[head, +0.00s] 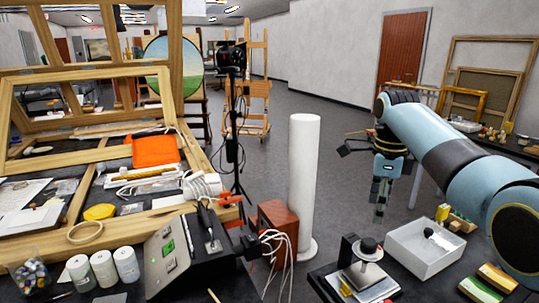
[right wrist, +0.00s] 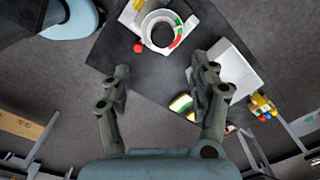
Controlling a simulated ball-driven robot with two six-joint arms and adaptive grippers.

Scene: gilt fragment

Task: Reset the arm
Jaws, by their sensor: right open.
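My right arm (head: 455,165) comes in from the right in the head view. My right gripper (head: 381,205) hangs pointing down over the floor side of the right-hand dark table. In the right wrist view the same gripper (right wrist: 160,80) has its two fingers wide apart with nothing between them. The dark tabletop and grey floor show beyond the fingers. My left gripper is not in view.
A white open tray (head: 405,255) and a stand with a black knob (head: 368,248) are on the right table, near coloured blocks (head: 490,283). A white column (head: 303,180) stands left of the gripper. A cluttered bench fills the left. Grey floor (head: 345,190) is open between.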

